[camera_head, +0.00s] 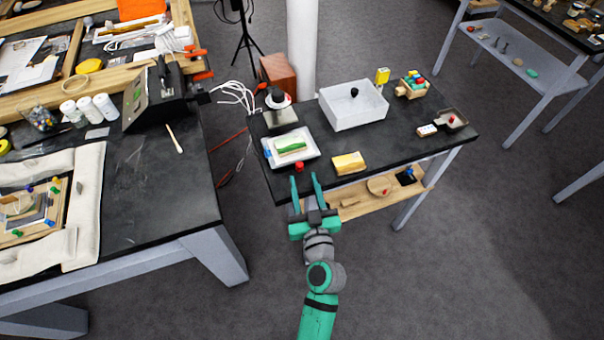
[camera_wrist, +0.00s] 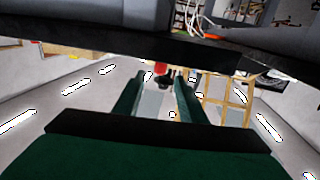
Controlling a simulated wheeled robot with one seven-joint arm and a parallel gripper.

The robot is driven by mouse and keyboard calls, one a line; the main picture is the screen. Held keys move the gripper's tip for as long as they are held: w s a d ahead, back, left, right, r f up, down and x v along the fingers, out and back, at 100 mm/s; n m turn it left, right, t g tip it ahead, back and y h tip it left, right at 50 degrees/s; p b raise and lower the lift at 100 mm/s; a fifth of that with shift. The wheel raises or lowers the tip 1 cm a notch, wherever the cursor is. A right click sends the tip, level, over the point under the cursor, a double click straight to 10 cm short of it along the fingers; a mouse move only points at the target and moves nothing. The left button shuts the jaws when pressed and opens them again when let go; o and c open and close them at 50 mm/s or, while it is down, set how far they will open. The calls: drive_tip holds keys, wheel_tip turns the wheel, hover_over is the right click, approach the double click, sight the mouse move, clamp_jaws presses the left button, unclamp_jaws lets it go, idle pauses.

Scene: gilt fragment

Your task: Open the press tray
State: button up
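I cannot tell for sure which thing is the press tray. A shallow white tray (camera_head: 310,153) holding a green-topped piece (camera_head: 291,147) lies at the near left of the small black table. A small red knob (camera_head: 299,166) shows just in front of it, near the table's front edge. My gripper (camera_head: 305,178) points at the knob, its two fingers apart and empty. In the wrist view, a red knob (camera_wrist: 160,68) with a dark part below shows beyond and between the open fingertips (camera_wrist: 158,80). Whether they touch it is unclear.
The small black table (camera_head: 400,152) also carries a white box (camera_head: 343,116), a yellow block (camera_head: 349,163) and a machine with a dark base (camera_head: 280,118). A wooden shelf (camera_head: 355,205) lies below.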

drive_tip(key=v, duration=0.6)
drive_tip(key=shift+s, duration=0.35)
drive_tip(key=shift+f, duration=0.1)
drive_tip(key=s+d+f+m+g+h, duration=0.1)
drive_tip(key=s+f+m+h, duration=0.15)
drive_tip(key=s, duration=0.35)
drive_tip(key=s+d+f+m+g+h, duration=0.1)
drive_tip(key=s+f+h, duration=0.1)
drive_tip(key=s+f, duration=0.35)
drive_tip(key=a+r+v, duration=0.1)
drive_tip(key=a+v, duration=0.1)
drive_tip(key=v, duration=1.5)
drive_tip(key=shift+w+r+n, duration=0.2)
drive_tip(key=shift+r+n, duration=0.15)
drive_tip(key=shift+a, duration=0.1)
idle(0.3)
